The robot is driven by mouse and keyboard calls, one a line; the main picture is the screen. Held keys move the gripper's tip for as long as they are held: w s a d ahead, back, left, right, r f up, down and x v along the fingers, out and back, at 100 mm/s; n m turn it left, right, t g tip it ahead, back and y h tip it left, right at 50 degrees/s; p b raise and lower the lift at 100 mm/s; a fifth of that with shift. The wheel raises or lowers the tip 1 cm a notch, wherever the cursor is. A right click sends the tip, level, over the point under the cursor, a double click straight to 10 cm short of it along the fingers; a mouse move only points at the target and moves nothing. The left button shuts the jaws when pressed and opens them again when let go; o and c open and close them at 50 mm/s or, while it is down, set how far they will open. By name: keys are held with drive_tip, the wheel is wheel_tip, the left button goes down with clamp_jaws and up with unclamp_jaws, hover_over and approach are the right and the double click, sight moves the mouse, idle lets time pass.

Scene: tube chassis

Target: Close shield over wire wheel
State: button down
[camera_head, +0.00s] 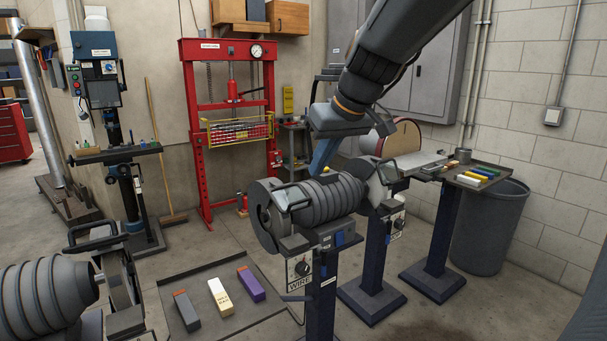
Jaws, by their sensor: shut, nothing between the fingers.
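A bench machine with a ribbed grey motor (328,200) stands on a blue pedestal at the centre. Its control box is labelled WIRE (298,283). The round grey wheel housing (262,222) is at the motor's left end, its outer face partly in shadow. A pale shield (289,196) with a dark frame sits tilted at the upper right of this housing; how far it is open is hard to tell. My gripper (318,172) is shut and empty. It points down above the motor, right of the shield, and appears apart from it. My wrist partly hides the background behind.
Another ribbed motor (42,295) with a guard is at the lower left. A tray (172,300) with coloured bars lies between. A disc sander (403,140), a bench with coloured bars (478,172) and a grey bin (488,225) stand right. A red press (190,110) is behind.

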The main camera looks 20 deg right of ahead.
wheel_tip(320, 180, up, 3)
drive_tip(key=p, duration=0.3)
approach(293, 197)
drive_tip(key=f, duration=0.2)
drive_tip(key=s+f, duration=0.1)
drive_tip(key=shift+a+f+n+t, duration=0.15)
drive_tip(key=shift+f+n+t, duration=0.15)
drive_tip(key=shift+f+t, duration=0.1)
drive_tip(key=shift+f+b, duration=0.25)
drive_tip(key=shift+b, duration=0.75)
drive_tip(key=shift+b, duration=0.35)
drive_tip(key=shift+s+b, duration=0.1)
drive_tip(key=shift+b, duration=0.3)
